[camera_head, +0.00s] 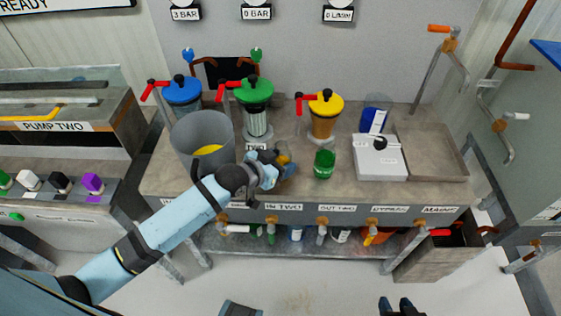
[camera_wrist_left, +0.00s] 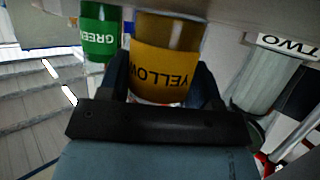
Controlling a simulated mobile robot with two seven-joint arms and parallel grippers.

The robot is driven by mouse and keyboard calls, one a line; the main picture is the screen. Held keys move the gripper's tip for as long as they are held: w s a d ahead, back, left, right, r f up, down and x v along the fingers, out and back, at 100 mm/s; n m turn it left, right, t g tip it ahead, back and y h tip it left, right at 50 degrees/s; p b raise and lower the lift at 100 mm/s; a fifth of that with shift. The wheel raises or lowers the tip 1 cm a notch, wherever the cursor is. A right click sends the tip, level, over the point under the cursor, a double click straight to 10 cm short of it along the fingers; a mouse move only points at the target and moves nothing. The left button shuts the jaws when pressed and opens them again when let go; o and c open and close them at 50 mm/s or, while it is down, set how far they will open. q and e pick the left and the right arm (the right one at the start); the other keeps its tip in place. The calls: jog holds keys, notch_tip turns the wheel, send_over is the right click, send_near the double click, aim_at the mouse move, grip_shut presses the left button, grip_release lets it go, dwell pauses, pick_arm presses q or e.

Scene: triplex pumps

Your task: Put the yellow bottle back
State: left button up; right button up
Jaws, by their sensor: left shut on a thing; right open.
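The yellow bottle (camera_wrist_left: 166,62), labelled YELLOW, is between the fingers of my left gripper (camera_wrist_left: 163,88) in the left wrist view. In the head view my left gripper (camera_head: 277,166) is over the front of the workbench, shut on the yellow bottle (camera_head: 286,160), which is mostly hidden by the fingers. I cannot tell whether the bottle touches the bench top. A green bottle (camera_head: 324,164) stands to its right; it also shows in the left wrist view (camera_wrist_left: 99,38). My right gripper (camera_head: 397,306) is open and empty at the bottom edge, away from the bench.
A grey bucket (camera_head: 192,138) with yellow inside stands left of my left gripper. Blue, green and yellow-lidded pumps (camera_head: 325,116) line the back. A white scale-like box (camera_head: 379,162), blue container (camera_head: 375,114) and tray (camera_head: 432,153) are right. Several bottles sit on the lower shelf (camera_head: 300,246).

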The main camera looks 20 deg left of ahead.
pick_arm(q)
jog(key=o, duration=1)
jog(key=shift+f, duration=0.1)
jog(key=shift+o, duration=0.2)
jog(key=shift+r, duration=0.2)
jog(key=v, duration=1.1)
jog(key=s+d+f+n+g+y, duration=0.1)
jog(key=s+d+f+n+y, duration=0.1)
jog(key=s+f, duration=1.2)
jog(key=shift+s+d+f+n+y+p, duration=0.2)
jog(key=shift+s+d+n+y+p, duration=0.2)
jog(key=shift+s+n+y, duration=0.25)
jog(key=shift+r, duration=0.1)
